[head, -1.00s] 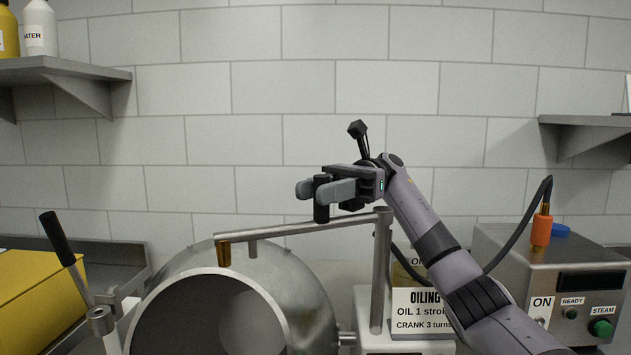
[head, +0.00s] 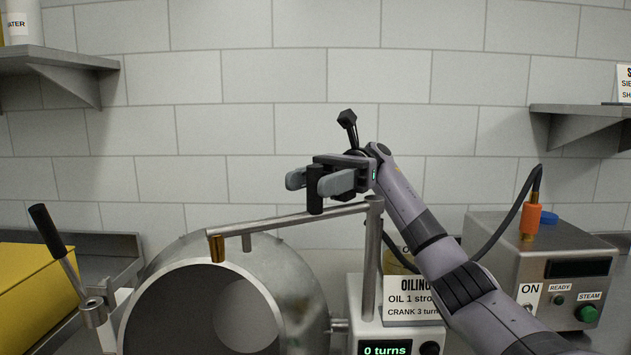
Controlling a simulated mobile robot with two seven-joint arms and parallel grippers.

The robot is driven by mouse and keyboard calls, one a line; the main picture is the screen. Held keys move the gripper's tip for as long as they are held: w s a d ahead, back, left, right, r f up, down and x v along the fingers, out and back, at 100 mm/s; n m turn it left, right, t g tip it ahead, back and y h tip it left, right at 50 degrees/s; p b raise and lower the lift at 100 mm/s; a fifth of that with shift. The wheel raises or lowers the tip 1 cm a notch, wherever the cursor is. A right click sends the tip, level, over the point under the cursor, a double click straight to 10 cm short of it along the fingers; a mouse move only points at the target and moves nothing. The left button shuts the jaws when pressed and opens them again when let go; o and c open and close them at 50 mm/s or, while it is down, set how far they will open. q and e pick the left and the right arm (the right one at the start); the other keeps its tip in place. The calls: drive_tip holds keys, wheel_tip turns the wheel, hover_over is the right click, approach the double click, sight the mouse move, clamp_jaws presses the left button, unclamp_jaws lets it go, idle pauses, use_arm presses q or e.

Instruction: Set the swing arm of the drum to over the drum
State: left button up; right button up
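The swing arm (head: 290,221) is a grey metal bar on an upright post (head: 370,265). It reaches left from the post, and its brass-coloured end (head: 216,248) hangs at the upper rim of the round metal drum (head: 296,290). The drum's dark opening faces me. A black upright knob (head: 315,190) stands on the bar. My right gripper (head: 315,182) has its grey fingers on either side of this knob and looks shut on it. My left gripper is not in view.
A white base with a display reading "0 turns" (head: 387,349) and an oiling sign (head: 412,300) stand by the post. A steel steam box (head: 530,255) with a hose is at right. A lever (head: 55,245) and a yellow box (head: 30,285) are at left.

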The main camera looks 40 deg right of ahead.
drive_tip(key=shift+r, duration=0.1)
wheel_tip(320, 180, up, 12)
drive_tip(key=shift+f+p, duration=0.2)
drive_tip(key=shift+p, duration=0.7)
wheel_tip(320, 180, up, 8)
drive_tip(key=p, duration=0.4)
drive_tip(key=shift+r, duration=0.15)
